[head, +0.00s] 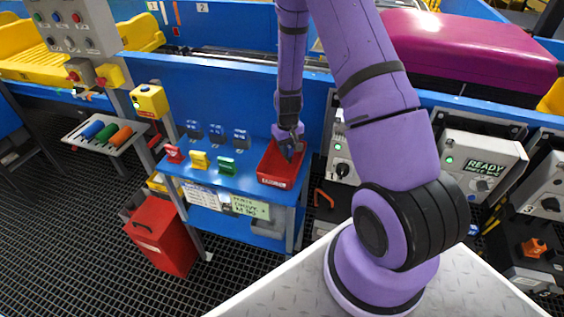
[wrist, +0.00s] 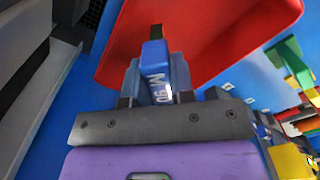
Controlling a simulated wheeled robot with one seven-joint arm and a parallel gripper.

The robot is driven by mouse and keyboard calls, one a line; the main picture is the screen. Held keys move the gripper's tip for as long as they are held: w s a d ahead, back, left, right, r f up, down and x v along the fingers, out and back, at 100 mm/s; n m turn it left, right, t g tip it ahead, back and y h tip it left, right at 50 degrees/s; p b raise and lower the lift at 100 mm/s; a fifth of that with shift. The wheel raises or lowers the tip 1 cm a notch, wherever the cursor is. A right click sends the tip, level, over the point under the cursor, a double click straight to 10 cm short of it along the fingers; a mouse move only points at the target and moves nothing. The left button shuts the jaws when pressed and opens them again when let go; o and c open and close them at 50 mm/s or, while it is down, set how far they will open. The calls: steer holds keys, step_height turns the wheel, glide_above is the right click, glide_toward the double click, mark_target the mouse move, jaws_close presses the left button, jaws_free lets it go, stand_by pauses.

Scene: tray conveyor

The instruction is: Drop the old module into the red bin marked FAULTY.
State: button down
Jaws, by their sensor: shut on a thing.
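My gripper (head: 288,148) is over the red bin (head: 275,178) at the right end of the blue shelf. In the wrist view my gripper (wrist: 156,85) is shut on a blue module (wrist: 155,58) with white lettering on its side. Beyond the module, the red bin (wrist: 215,35) fills the upper part of the view, and the module shows against its inside. In the head view the held module is too small and covered to make out. The bin has small white lettering on its front that I cannot read clearly.
Several blue modules (head: 216,132) stand at the back of the shelf (head: 235,184). Red, yellow and green tagged pieces (head: 199,160) stand in front of them. A red box (head: 160,237) stands on the floor at left. A panel marked READY (head: 480,165) is at right.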

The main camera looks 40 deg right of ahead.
steer(key=shift+f, duration=0.25)
steer(key=c, duration=0.9)
jaws_free()
steer(key=shift+r, duration=0.1)
step_height(320, 180, up, 11)
steer(key=shift+f, duration=0.2)
